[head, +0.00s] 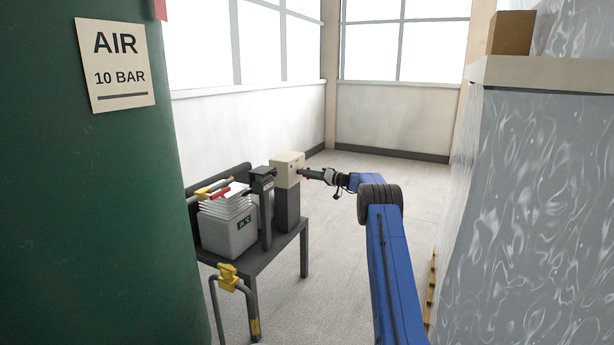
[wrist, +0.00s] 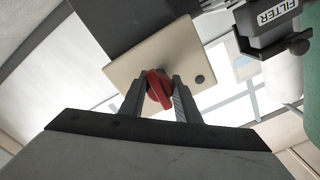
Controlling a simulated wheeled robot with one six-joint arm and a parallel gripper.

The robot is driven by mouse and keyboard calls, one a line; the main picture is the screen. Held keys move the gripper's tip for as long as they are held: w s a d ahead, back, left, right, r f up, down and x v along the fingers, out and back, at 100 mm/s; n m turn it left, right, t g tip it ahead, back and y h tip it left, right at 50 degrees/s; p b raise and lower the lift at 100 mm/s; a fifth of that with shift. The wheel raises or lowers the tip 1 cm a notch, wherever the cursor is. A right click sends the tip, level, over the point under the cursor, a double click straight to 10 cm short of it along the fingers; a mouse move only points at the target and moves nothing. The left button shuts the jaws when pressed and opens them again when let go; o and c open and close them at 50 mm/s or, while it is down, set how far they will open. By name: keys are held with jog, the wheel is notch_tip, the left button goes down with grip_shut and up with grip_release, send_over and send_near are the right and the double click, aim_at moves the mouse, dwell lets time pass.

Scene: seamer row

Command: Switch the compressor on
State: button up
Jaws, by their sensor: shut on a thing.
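The compressor's switch box is a cream box (head: 288,168) on a dark post above the dark table. In the wrist view its cream face (wrist: 188,50) carries a red rotary knob (wrist: 159,90) and a small dark round button (wrist: 199,79). My gripper (head: 308,174) reaches the box from the right. In the wrist view my gripper (wrist: 158,96) has one finger on each side of the red knob and is shut on it. The knob looks tilted in the picture. Any position marks around it cannot be read.
A green air tank (head: 90,200) labelled "AIR 10 BAR" stands close at left. A dark table (head: 262,258) bears a grey-white finned unit (head: 228,225). A filter unit (wrist: 275,25) sits beside the box. A wrapped pallet load (head: 545,200) stands at right. Floor between is clear.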

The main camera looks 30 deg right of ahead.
jog(key=m, duration=0.4)
jog(key=shift+m, duration=0.4)
jog(key=m, duration=0.4)
jog(key=shift+m, duration=0.3)
jog(key=m, duration=0.4)
jog(key=shift+r+m, duration=0.1)
jog(key=shift+m, duration=0.2)
jog(key=shift+d+m, duration=0.1)
jog(key=shift+m, duration=1.8)
jog(key=o, duration=1)
jog(key=shift+o, duration=0.2)
